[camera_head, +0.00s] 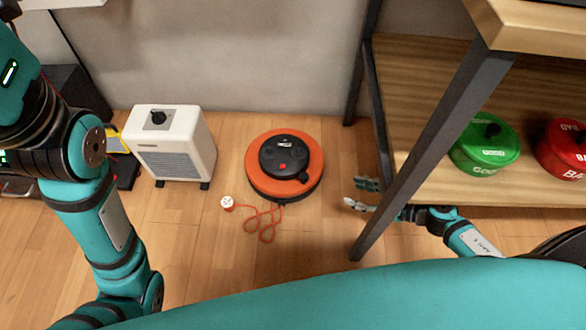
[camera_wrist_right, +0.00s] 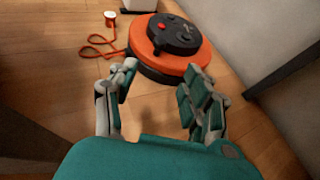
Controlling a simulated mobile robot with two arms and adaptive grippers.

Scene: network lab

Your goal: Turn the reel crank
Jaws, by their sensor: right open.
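The cable reel (camera_head: 257,187) lies flat on the wooden floor near the wall. It is an orange disc with a black top plate (camera_head: 284,153). A black knob, which looks like the crank handle (camera_head: 303,177), sits near its right front edge. In the right wrist view the reel (camera_wrist_right: 148,56) is ahead of the fingers. My right gripper (camera_head: 362,194) is open and empty, low above the floor to the right of the reel and apart from it. Its two spread fingers also show in the right wrist view (camera_wrist_right: 160,95). My left arm shows at the left, but its gripper is out of view.
An orange cord (camera_head: 268,231) with a white-faced plug (camera_head: 227,203) lies in front of the reel. A white heater-like box (camera_head: 183,146) stands to its left. A wooden shelf (camera_head: 420,95) with a dark leg (camera_head: 425,150) and green (camera_head: 480,156) and red pots (camera_head: 552,152) is at right.

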